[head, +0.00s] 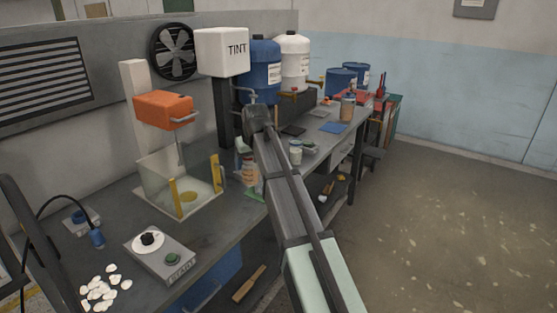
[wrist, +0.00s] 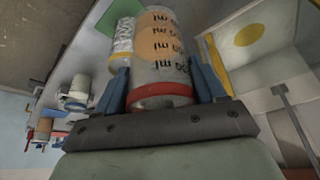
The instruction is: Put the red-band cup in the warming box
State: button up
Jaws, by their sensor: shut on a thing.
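The red-band cup (wrist: 162,70) is a clear cup with dark ml markings, an orange disc showing on or through its side, and a red band at the end nearest my gripper. My gripper (wrist: 168,92) is shut on it, with a blue finger on each side.
An orange unit (head: 163,109) overhangs the clear box. A knobbed grey box (head: 160,257) and white pieces (head: 97,289) lie nearer.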

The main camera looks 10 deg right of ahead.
jog(key=w+a+r+n, duration=0.2)
jog(key=w+a+r, duration=0.3)
jog(key=w+r, duration=0.5)
jog(key=shift+n+y, duration=0.7)
jog(key=shift+n, duration=0.1)
jog(key=f, duration=1.3)
jog(key=w+f, duration=0.1)
jog(key=f, duration=0.6)
jog(key=shift+f, duration=0.1)
jog(key=o, duration=0.8)
jog(key=v, duration=1.2)
